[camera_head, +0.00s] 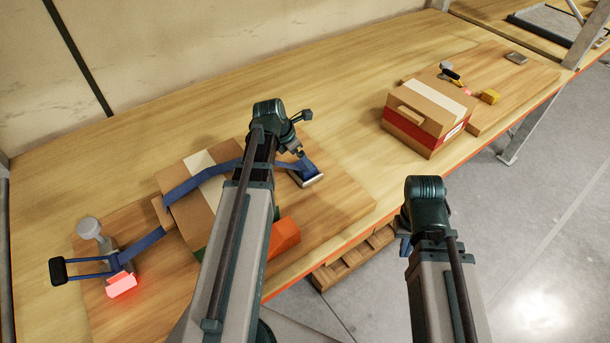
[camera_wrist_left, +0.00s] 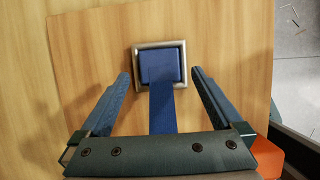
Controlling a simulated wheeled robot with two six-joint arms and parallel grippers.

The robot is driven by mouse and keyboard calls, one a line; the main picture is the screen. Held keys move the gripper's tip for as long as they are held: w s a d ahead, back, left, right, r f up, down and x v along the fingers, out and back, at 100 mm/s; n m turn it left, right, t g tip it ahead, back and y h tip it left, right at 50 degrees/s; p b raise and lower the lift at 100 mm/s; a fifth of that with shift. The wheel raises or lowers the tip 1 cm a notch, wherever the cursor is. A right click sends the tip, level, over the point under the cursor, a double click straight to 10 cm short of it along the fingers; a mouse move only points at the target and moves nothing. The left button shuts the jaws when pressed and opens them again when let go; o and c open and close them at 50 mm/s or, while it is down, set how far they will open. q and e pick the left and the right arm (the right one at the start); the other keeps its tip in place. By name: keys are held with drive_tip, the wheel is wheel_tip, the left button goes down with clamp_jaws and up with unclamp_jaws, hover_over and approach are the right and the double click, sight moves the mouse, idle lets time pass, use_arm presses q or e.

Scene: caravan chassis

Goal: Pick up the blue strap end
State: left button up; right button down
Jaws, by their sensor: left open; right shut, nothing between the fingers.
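The blue strap (camera_head: 218,176) runs over a cardboard box (camera_head: 196,208) on the workbench. Its blue end (camera_wrist_left: 160,67) lies on a square metal plate or frame (camera_wrist_left: 180,46) on a wooden board, and this end also shows in the head view (camera_head: 308,168). My left gripper (camera_wrist_left: 162,74) is open above the strap end, with one finger on each side of the strap and nothing held. My left arm hides part of the box and strap in the head view. My right gripper (camera_head: 404,242) is shut and empty, beyond the bench's front edge, partly hidden by its wrist.
A ratchet-like device with a black handle (camera_head: 58,271) and a glowing red block (camera_head: 121,286) sits at the left. An orange block (camera_head: 285,236) is close to my left arm. A second box (camera_head: 430,118) stands at the right.

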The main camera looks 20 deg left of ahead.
use_arm(q)
drive_tip(key=shift+f, duration=0.1)
drive_tip(key=b+x, duration=0.4)
drive_tip(key=x, duration=0.1)
drive_tip(key=shift+w+d+b, duration=0.15)
drive_tip(key=shift+w+b, duration=0.15)
drive_tip(key=shift+w, duration=0.05)
drive_tip(key=shift+c, duration=0.3)
drive_tip(key=c, duration=1.3)
drive_tip(key=shift+c, duration=0.2)
drive_tip(key=shift+r, duration=0.2)
wheel_tip(320, 180, up, 10)
drive_tip(key=p, duration=1)
